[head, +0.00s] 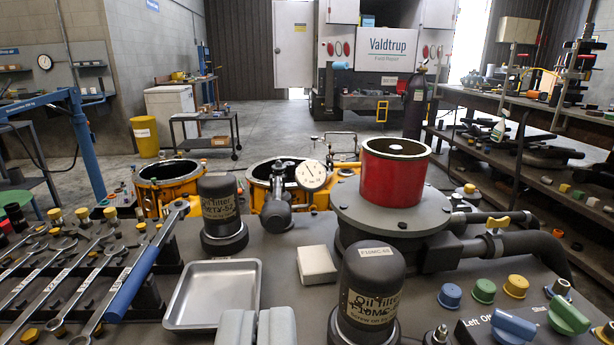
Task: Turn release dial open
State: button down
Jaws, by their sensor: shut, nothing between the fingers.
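A dark panel at the lower right, lettered "Left On" and partly cut off by the frame, bears winged dials: a blue dial (513,328), a green dial (568,315) and a yellow dial (605,333) at the edge. I cannot tell from the lettering which is the release dial. A yellow wing handle (497,224) also sits on the dark pipework farther back. My gripper (257,328) shows as two grey fingers at the bottom centre. It is shut and empty, well left of the dials, with an oil filter between them in the picture.
Oil filters (372,295) (221,212) stand upright on the bench. A metal tray (212,295), a small white box (317,265) and a red cylinder (393,172) are nearby. Wrenches (125,290) lie at left. Blue, green and yellow caps (484,290) stand behind the dials.

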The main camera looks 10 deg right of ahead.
aim_at(565, 320)
jog(key=k+j+z, duration=0.15)
jog(key=z, duration=0.2)
jog(key=k+z, duration=0.5)
jog(key=z, duration=0.15)
